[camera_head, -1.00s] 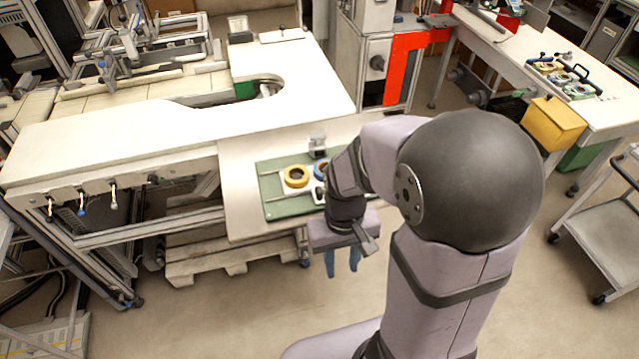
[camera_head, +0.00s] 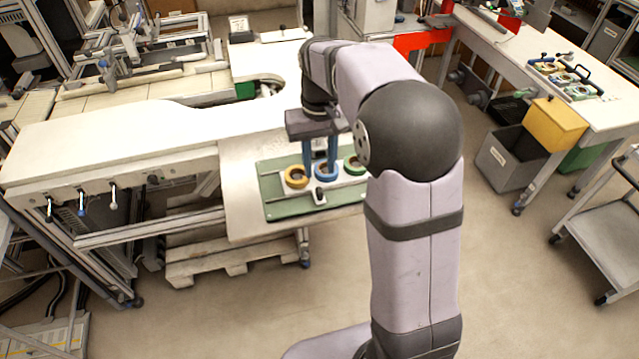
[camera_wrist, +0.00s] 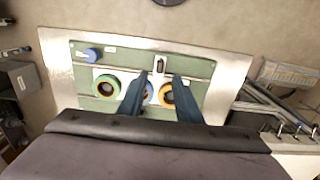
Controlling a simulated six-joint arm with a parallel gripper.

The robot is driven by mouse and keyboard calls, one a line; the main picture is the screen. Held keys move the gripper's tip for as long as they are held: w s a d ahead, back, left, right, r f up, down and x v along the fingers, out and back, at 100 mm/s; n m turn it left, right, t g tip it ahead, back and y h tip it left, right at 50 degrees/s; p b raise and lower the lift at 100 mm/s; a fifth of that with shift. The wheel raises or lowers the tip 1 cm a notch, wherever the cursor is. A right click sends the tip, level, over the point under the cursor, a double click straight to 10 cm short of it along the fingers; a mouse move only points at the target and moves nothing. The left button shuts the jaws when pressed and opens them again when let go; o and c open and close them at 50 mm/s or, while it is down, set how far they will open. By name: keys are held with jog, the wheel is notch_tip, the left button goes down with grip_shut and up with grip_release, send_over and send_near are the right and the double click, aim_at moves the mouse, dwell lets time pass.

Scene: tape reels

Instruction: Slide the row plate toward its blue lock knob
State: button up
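A white row plate (camera_head: 341,178) carries a yellow reel (camera_head: 297,177), a blue reel (camera_head: 326,172) and a green reel (camera_head: 354,164) in a row on a green board (camera_head: 286,209). A small black handle (camera_head: 319,196) is at the plate's front edge; it also shows in the wrist view (camera_wrist: 160,65). In the wrist view, the blue lock knob (camera_wrist: 91,55) lies on the green reel's side of the board; my arm hides it in the head view. My gripper (camera_head: 320,170) is open and empty, pointing down above the blue reel. Its fingers (camera_wrist: 161,77) partly cover that reel in the wrist view.
The board lies on a cream table (camera_head: 241,205) beside a long white bench (camera_head: 110,135). Three small levers hang from the bench's front. A grey bin (camera_head: 505,160) and a yellow bin (camera_head: 555,122) stand at the right. The floor in front is clear.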

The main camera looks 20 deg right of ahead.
aim_at(319, 190)
jog(key=shift+f+p, duration=0.95)
jog(key=shift+f, duration=2.7)
grip_shut()
